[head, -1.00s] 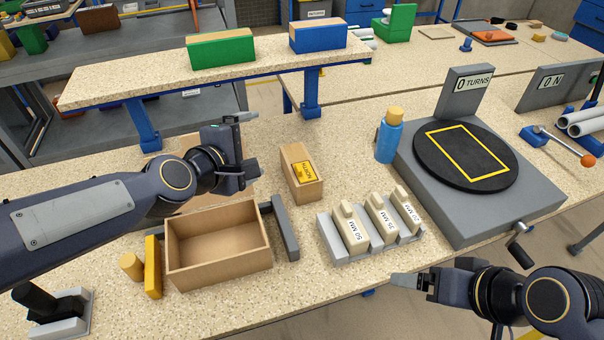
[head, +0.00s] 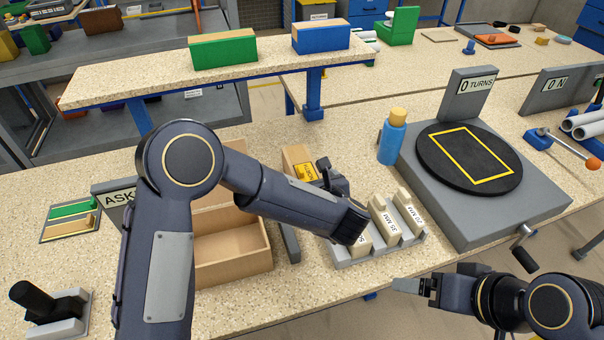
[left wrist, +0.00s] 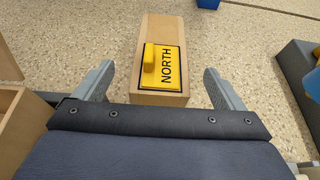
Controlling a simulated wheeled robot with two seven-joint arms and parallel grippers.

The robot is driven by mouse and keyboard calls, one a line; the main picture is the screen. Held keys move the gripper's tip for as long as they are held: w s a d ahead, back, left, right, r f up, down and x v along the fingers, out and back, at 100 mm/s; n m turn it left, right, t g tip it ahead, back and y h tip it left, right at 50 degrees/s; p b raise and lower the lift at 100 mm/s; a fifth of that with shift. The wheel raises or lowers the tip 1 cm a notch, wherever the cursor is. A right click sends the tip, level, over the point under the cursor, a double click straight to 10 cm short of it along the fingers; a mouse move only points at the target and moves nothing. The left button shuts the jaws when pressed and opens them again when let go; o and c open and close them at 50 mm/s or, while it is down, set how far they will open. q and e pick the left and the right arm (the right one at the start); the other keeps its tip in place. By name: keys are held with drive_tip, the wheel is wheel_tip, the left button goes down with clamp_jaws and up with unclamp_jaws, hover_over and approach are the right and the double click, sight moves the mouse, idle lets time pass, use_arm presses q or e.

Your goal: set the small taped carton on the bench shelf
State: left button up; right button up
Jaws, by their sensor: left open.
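A small tan carton (head: 294,155) with a yellow plate marked NORTH lies on the bench, partly hidden by my left arm in the head view. In the left wrist view the carton (left wrist: 160,30) lies between and ahead of the spread fingers, with clear gaps on both sides. I see no tape on it. My left gripper (head: 325,172) is open and empty; its fingers (left wrist: 158,80) show in the left wrist view. The bench shelf (head: 150,85) stands raised at the back. My right gripper (head: 408,285) is at the front right; its opening is unclear.
A green box (head: 223,53) and a blue box (head: 321,39) stand on the shelf, with bare shelf left of the green one. An open wooden box (head: 235,262) sits under my left arm. A block rack (head: 350,262), blue bottle (head: 391,140) and turntable (head: 468,160) are to the right.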

sight(304, 167)
use_arm(q)
drive_tip(key=p+x, duration=0.3)
drive_tip(key=x, duration=0.2)
drive_tip(key=shift+w, duration=0.4)
drive_tip(key=shift+w+a+f, duration=0.15)
drive_tip(key=shift+w+f, duration=0.05)
drive_tip(key=shift+w, duration=0.15)
drive_tip(key=shift+c, duration=0.3)
drive_tip(key=shift+r, duration=0.1)
drive_tip(key=c, duration=1.3)
drive_tip(key=shift+r, duration=0.1)
